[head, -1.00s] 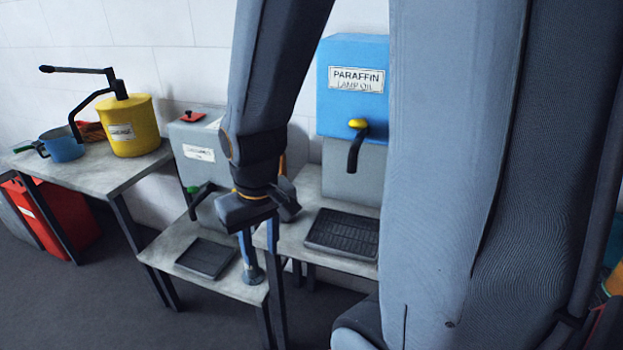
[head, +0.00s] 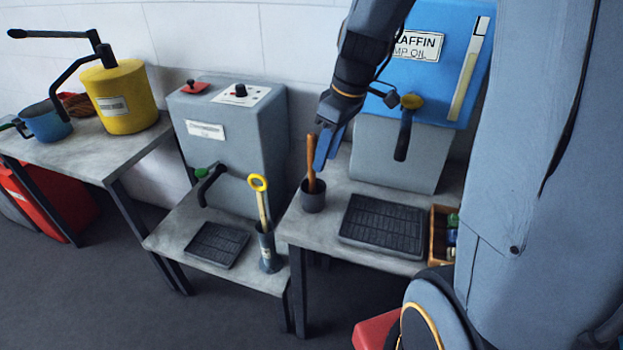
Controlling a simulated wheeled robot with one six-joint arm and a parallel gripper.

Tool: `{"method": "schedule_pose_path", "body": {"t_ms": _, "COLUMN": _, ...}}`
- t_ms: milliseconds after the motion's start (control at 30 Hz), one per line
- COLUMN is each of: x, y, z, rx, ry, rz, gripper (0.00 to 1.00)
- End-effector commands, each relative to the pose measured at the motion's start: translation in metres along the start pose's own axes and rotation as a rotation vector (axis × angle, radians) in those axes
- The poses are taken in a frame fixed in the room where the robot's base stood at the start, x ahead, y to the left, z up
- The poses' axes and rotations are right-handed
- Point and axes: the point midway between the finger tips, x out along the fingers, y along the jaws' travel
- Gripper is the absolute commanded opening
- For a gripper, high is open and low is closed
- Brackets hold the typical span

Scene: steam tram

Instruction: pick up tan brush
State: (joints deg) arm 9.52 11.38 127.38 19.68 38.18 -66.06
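A brown-tan handle (head: 311,158), which looks like the tan brush, stands nearly upright in a small dark cup (head: 313,200) on the right-hand grey bench. Its lower end is hidden in the cup. My gripper (head: 324,158) hangs just to the right of the handle's upper part, with its blue fingers pointing down. The fingers overlap or nearly touch the handle's edge in the picture. I cannot tell whether they touch it or whether they are apart.
A blue paraffin tank (head: 435,75) with a tap stands behind, right of my gripper. A black drip tray (head: 382,227) and a wooden box (head: 437,232) lie to the right. A yellow ring-handled stick (head: 259,197) stands in a grey holder on the lower bench.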

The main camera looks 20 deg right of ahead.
Motion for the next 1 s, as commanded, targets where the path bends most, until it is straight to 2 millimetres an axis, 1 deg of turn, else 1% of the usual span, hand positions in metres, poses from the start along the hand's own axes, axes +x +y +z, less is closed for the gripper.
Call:
{"method": "schedule_pose_path", "body": {"t_ms": 33, "x": -0.001, "y": 0.012, "z": -0.008, "rx": -0.064, "ry": 0.022, "rz": -0.011, "gripper": 0.38}}
{"method": "schedule_pose_path", "body": {"t_ms": 133, "x": -0.006, "y": 0.030, "z": -0.021, "rx": -0.201, "ry": 0.066, "rz": -0.028, "gripper": 0.38}}
{"method": "schedule_pose_path", "body": {"t_ms": 200, "x": -0.007, "y": 0.037, "z": -0.028, "rx": -0.284, "ry": 0.093, "rz": -0.038, "gripper": 0.38}}
{"method": "schedule_pose_path", "body": {"t_ms": 333, "x": -0.001, "y": 0.031, "z": -0.037, "rx": -0.396, "ry": 0.132, "rz": -0.067, "gripper": 0.38}}
{"method": "schedule_pose_path", "body": {"t_ms": 500, "x": 0.004, "y": 0.030, "z": -0.043, "rx": -0.468, "ry": 0.160, "rz": -0.078, "gripper": 0.38}}
{"method": "schedule_pose_path", "body": {"t_ms": 867, "x": 0.033, "y": 0.025, "z": -0.047, "rx": -0.471, "ry": 0.158, "rz": -0.079, "gripper": 0.38}}
{"method": "schedule_pose_path", "body": {"t_ms": 1000, "x": 0.048, "y": 0.021, "z": -0.048, "rx": -0.470, "ry": 0.157, "rz": -0.080, "gripper": 0.38}}
